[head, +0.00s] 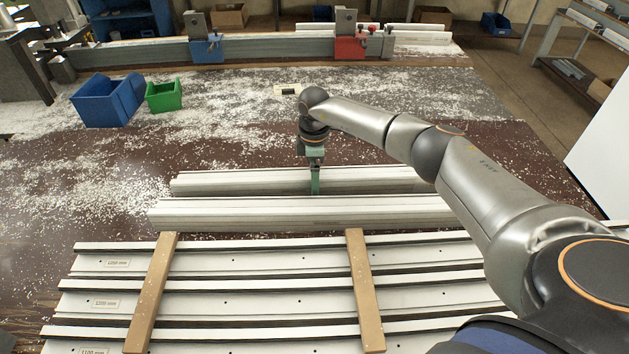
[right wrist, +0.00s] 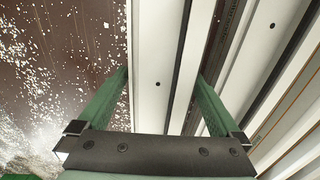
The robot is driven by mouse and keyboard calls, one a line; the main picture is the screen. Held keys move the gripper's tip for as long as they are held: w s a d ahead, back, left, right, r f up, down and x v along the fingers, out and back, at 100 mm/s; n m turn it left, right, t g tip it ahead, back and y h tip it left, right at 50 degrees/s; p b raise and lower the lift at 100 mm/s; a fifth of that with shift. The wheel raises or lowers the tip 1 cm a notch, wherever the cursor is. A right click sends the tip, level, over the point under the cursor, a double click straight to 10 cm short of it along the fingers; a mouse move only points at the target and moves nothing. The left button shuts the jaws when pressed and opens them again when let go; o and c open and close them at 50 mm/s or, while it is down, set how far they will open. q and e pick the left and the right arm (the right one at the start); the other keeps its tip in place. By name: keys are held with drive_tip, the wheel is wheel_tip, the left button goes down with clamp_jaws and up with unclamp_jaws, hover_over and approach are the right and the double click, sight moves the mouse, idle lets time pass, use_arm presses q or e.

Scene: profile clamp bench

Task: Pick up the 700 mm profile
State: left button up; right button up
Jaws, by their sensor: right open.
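My right gripper (head: 315,184) points down at the rear one of two pale profiles lying side by side on the bench. In the right wrist view its two green fingers (right wrist: 163,76) are apart, one on each side of a white profile (right wrist: 157,50) with a small dark hole. This rear profile (head: 240,184) lies flat, and I cannot read a length on it. The front pale profile (head: 235,214) lies just nearer, also without a readable label. I cannot tell from the pictures which is the 700 mm one. My left gripper is not in view.
Several long labelled profiles (head: 220,297) lie in front, crossed by two wooden battens (head: 153,290). A blue bin (head: 105,101) and a green bin (head: 164,96) stand at the back left. Behind is a rail with blue (head: 207,48) and red (head: 350,47) clamps. White chips litter the bench.

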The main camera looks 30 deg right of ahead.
drive_tip(key=shift+f, duration=0.3)
drive_tip(key=shift+c, duration=0.4)
clamp_jaws()
drive_tip(key=shift+w+r, duration=0.1)
drive_tip(key=shift+r, duration=0.05)
